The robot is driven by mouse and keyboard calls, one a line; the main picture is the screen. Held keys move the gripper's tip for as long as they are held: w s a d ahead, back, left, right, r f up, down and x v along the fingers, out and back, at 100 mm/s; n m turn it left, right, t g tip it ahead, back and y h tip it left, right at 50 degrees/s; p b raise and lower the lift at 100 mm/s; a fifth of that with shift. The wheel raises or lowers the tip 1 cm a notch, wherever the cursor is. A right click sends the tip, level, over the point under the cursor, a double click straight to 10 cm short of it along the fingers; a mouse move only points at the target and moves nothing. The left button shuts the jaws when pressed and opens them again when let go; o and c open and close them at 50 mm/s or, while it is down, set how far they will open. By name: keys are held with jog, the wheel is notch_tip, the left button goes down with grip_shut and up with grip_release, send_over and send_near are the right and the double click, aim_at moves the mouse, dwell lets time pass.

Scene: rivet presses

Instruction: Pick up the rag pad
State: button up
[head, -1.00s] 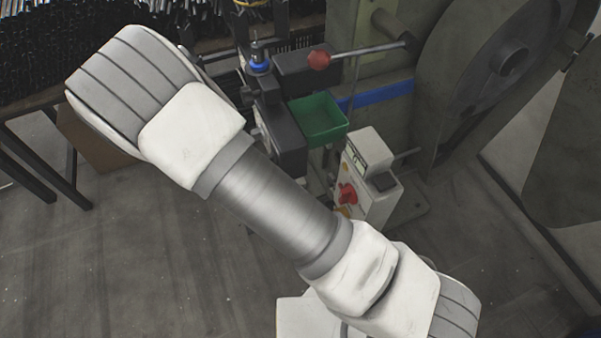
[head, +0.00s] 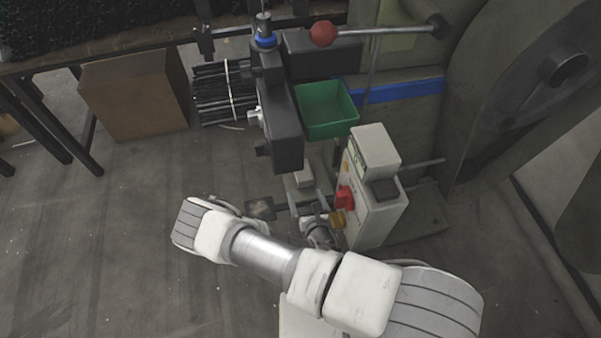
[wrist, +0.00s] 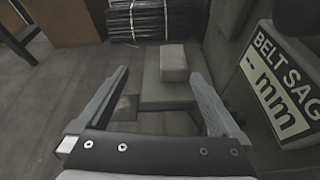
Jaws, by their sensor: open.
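A small pale grey block, which looks like the rag pad (wrist: 174,62), lies on a flat grey-green surface (wrist: 165,92) in the wrist view. It also shows in the head view (head: 302,178), below the dark press head. My gripper (wrist: 159,74) is open and empty. In the wrist view its two fingers point toward the block, which appears between and slightly beyond the fingertips, nearer the right one. I see no contact. In the head view my gripper is small and partly hidden by my arm.
A control box (head: 374,190) with a red knob stands close on the right; its "BELT SAG" label (wrist: 281,82) shows beside the right finger. A green bin (head: 327,108), a red-balled lever (head: 323,33) and the press head (head: 280,125) are above. A cardboard box (head: 134,95) stands left. Left floor is clear.

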jog(key=d+f+n, duration=0.1)
jog(key=d, duration=0.2)
jog(key=b, duration=0.4)
send_near(303, 174)
jog(key=shift+n, duration=0.3)
jog(key=x, duration=0.5)
jog(key=shift+w+a, duration=0.1)
jog(key=shift+w, duration=0.1)
jog(key=shift+d+b+x, duration=0.15)
jog(key=shift+b+x, duration=0.6)
jog(key=shift+x, duration=0.75)
jog(key=shift+d+b+x, duration=0.1)
jog(key=shift+b+x, duration=0.65)
jog(key=shift+x, duration=0.8)
jog(key=shift+w+r, duration=0.1)
jog(key=shift+r, duration=0.05)
jog(key=c, duration=1.3)
jog(key=shift+o, duration=0.2)
jog(key=shift+a+r, duration=0.2)
jog(key=shift+r, duration=0.2)
